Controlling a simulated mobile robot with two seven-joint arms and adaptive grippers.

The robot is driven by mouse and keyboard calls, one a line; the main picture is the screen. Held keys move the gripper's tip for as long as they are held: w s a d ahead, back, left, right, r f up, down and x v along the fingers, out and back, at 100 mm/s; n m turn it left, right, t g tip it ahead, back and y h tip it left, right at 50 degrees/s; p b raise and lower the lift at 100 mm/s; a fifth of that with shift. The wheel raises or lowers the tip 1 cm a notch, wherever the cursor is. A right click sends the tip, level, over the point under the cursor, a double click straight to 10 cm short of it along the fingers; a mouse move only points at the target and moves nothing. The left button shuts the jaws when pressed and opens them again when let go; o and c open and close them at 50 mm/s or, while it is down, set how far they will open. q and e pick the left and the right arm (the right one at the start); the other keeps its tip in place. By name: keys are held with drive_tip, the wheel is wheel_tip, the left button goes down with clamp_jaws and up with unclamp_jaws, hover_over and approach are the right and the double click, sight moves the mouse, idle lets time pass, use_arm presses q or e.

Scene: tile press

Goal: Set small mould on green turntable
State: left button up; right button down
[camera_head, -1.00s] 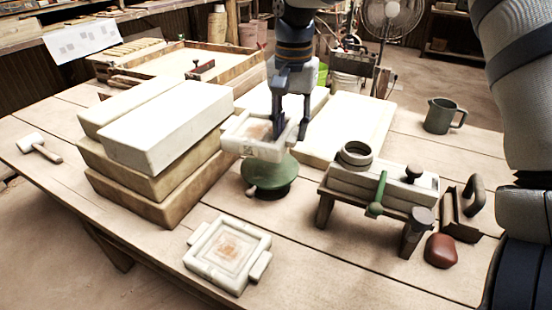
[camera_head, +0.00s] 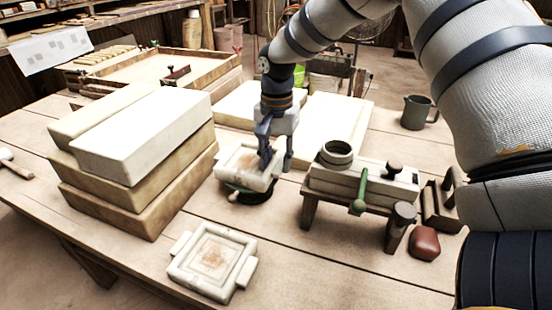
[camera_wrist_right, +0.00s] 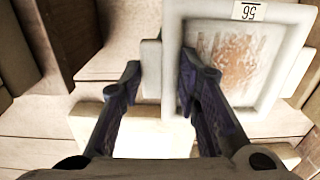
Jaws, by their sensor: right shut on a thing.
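The small mould (camera_head: 240,163), a pale square frame with a brownish inside, is at my right gripper (camera_head: 275,158) in the head view. The gripper is shut on its right side, fingers pointing down. In the right wrist view, the mould (camera_wrist_right: 288,75) carries a tag with a number, and the fingers (camera_wrist_right: 163,85) straddle its near left edge. The green turntable (camera_head: 262,196) is directly under the mould and mostly hidden; only a green sliver and dark base show. I cannot tell whether they touch. My left gripper is not in view.
A larger pale mould (camera_head: 212,262) with side lugs lies in front on the table. Stacked slabs (camera_head: 140,150) stand left. A small press bench (camera_head: 360,185) with a green handle stands right, near a reddish-brown lump (camera_head: 424,243) and a grey mug (camera_head: 417,112).

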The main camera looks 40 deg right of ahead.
drive_tip(key=c, duration=1.2)
unclamp_jaws()
drive_tip(key=shift+f, duration=0.1)
wheel_tip(320, 180, up, 12)
drive_tip(key=shift+p, duration=0.4)
